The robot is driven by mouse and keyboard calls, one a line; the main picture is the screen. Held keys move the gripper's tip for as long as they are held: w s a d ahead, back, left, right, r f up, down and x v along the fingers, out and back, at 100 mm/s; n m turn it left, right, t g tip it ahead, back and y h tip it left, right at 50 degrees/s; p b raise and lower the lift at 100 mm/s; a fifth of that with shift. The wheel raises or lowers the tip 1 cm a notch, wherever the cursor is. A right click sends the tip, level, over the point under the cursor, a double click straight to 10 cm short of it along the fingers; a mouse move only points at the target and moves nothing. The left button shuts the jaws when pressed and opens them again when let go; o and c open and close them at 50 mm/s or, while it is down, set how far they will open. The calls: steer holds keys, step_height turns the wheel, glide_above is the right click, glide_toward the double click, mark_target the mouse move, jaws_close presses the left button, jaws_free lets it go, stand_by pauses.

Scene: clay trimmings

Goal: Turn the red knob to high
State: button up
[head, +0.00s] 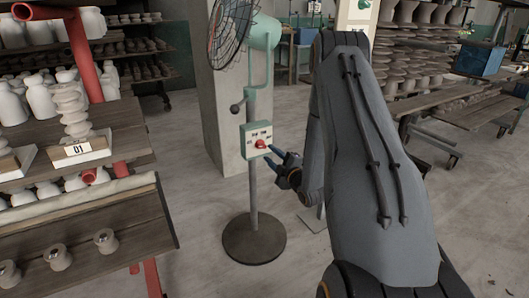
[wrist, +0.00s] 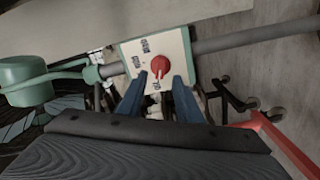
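The red knob (head: 261,144) is on a pale control box (head: 257,132) with a green edge, fixed to the pole of a standing fan. Labels sit around the knob, too small to read surely. My gripper (head: 271,157) is in front of the box, at the lower right of the knob. In the wrist view my gripper (wrist: 157,88) is open, its two blue fingers apart, with the knob just beyond the gap. No contact is visible.
The fan's caged head (head: 230,30) is above the box, and its round dark base (head: 254,238) stands on the floor. A concrete pillar (head: 205,70) is behind. Wooden shelves with pottery (head: 90,205) are at the left. The floor around the base is clear.

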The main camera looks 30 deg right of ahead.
mark_target(262, 147)
steer(key=shift+w+a, duration=0.1)
steer(key=shift+w, duration=2.5)
jaws_close()
